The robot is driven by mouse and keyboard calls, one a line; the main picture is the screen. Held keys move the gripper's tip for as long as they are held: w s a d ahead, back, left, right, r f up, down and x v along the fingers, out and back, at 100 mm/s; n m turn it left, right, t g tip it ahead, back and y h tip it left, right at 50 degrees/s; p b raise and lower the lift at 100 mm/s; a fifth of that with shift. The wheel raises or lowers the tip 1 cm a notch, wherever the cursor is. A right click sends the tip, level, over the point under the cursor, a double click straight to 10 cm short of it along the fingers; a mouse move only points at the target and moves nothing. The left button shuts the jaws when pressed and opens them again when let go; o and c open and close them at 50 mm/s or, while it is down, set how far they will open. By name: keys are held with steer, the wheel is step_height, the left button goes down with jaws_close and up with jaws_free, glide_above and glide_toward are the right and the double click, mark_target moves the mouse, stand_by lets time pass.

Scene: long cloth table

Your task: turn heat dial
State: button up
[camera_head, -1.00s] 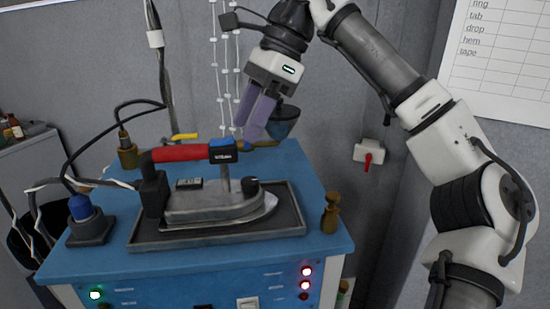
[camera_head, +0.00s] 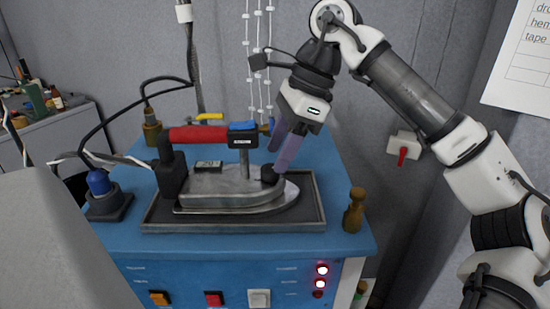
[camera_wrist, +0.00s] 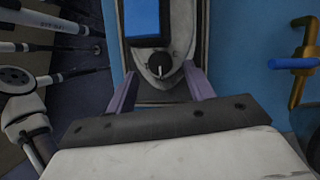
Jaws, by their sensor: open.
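The heat dial (camera_head: 269,175) is a small black knob on the front end of a grey iron (camera_head: 220,190). In the wrist view the dial (camera_wrist: 159,65) has a white pointer mark and lies ahead, between the lines of the two fingers. The iron has a red handle (camera_head: 198,134) with a blue part at its tip, and rests in a dark tray (camera_head: 312,215). My gripper (camera_head: 282,158) has purple fingers and is open, just above and beside the dial. In the wrist view my gripper (camera_wrist: 160,88) shows its fingers apart with nothing between them; contact with the dial cannot be told.
The blue workbench (camera_head: 345,245) carries a wooden peg-like object (camera_head: 354,210) at right, a blue-capped fitting (camera_head: 98,184) at left and a brass fitting (camera_head: 152,127) behind. Cables loop at the left. A brass valve with a blue lever (camera_wrist: 296,63) shows in the wrist view.

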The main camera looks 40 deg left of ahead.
mark_target(270, 172)
steer(key=shift+x, duration=1.4)
steer(key=shift+c, duration=0.4)
steer(key=c, duration=0.9)
steer(key=shift+m, duration=0.3)
steer(key=shift+d+m+t+y+b, duration=0.1)
steer(key=shift+m+t+y+b, duration=0.2)
steer(key=shift+m+b, duration=0.55)
steer(key=m+t+b, duration=0.1)
steer(key=m, duration=0.3)
steer(key=shift+s+d+f+y, duration=0.1)
steer(key=shift+y, duration=0.3)
steer(key=m+b, duration=0.1)
steer(key=m, duration=0.1)
steer(key=m+t+b, duration=0.1)
steer(key=m, duration=0.1)
steer(key=m+t+b, duration=0.1)
steer(key=m, duration=0.1)
steer(key=shift+s+y, duration=0.25)
steer(key=shift+y, duration=0.05)
steer(key=shift+t, duration=0.3)
